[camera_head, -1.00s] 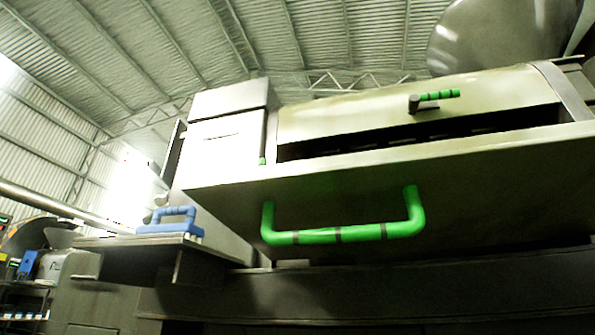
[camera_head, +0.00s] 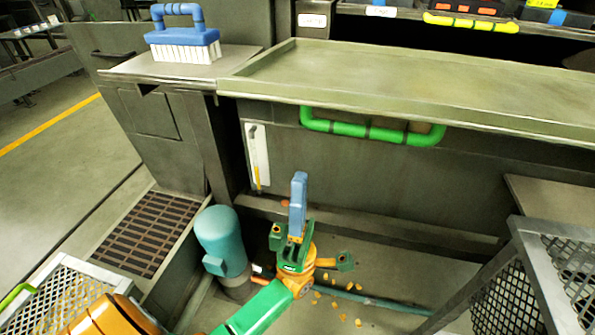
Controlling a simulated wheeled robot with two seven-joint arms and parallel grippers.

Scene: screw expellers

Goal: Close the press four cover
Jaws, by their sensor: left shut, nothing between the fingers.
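A metal panel (camera_head: 400,88) with a raised rim juts out flat across the upper right; it looks like the press cover, swung open, though I cannot read a number on it. Its green bar handle (camera_head: 372,132) hangs below the panel's front edge, partly hidden by it. My left gripper (camera_head: 299,182) is blue, points upward and is shut and empty. It is below and left of the handle in the picture, apart from handle and panel. My right gripper is not in view.
A blue-handled brush (camera_head: 183,38) stands on a ledge left of the panel. A teal motor (camera_head: 222,245) stands on the floor left of my gripper. Mesh-sided metal frames stand at right (camera_head: 500,290) and lower left (camera_head: 65,295). Orange scraps lie on the floor.

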